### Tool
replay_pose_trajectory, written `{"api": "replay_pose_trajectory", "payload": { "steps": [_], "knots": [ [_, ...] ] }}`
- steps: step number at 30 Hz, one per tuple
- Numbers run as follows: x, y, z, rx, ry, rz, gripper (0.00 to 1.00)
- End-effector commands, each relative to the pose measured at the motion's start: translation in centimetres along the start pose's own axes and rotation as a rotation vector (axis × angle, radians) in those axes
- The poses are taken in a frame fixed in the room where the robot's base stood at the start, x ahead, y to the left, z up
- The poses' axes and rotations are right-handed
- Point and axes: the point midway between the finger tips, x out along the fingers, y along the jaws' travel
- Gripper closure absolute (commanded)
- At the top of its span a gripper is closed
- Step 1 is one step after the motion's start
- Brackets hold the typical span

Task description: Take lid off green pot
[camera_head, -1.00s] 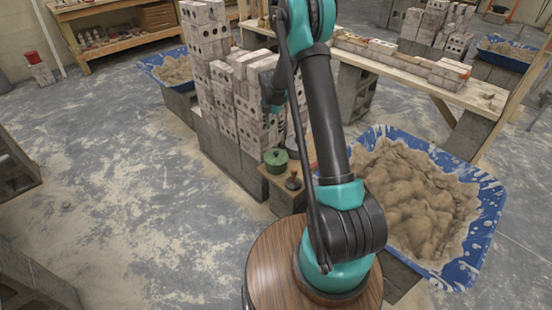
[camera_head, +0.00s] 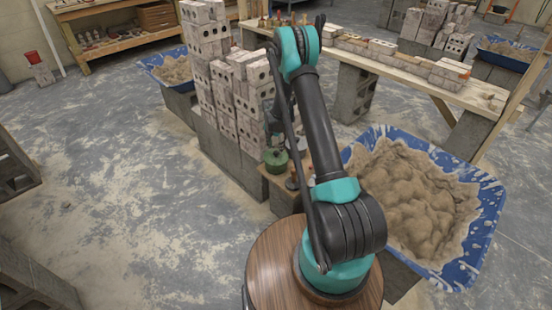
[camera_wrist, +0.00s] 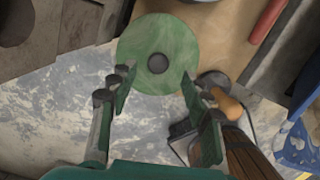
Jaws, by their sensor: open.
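The green pot (camera_head: 278,184) stands on a small wooden-topped block stand beside the brick stack. In the wrist view its round green lid (camera_wrist: 182,48) with a dark centre knob (camera_wrist: 158,63) is seen from above, and it hides the pot's body. The lid sits on the pot in the head view. My gripper (camera_wrist: 157,83) is open and empty. Its two fingers point toward the lid's near edge, one to each side of the knob, which lies a little beyond the fingertips. In the head view my gripper is above the pot, partly hidden by my arm.
A wooden-handled tool (camera_wrist: 226,103) lies close to the right finger. A red handle (camera_wrist: 268,20) lies on the board at upper right. Stacked bricks (camera_head: 240,95) rise just behind the pot. A blue mortar tub (camera_head: 480,225) stands to the right. The floor on the left is mostly clear.

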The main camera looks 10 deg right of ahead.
Motion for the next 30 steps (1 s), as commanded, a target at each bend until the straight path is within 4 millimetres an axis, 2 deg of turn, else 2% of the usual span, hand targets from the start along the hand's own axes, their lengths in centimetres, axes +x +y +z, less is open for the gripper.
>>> {"api": "replay_pose_trajectory", "payload": {
  "steps": [7,17,27,29,30],
  "knots": [
    [3.2,0.3,0.3,0.000,0.000,0.000,0.51],
    [3.8,0.3,0.2,0.000,0.000,0.000,0.51],
    [3.8,0.3,0.2,0.000,0.000,0.000,0.93],
    [3.8,0.3,0.2,0.000,0.000,0.000,1.00],
    [3.7,0.3,0.2,0.000,0.000,0.000,1.00]
  ]
}}
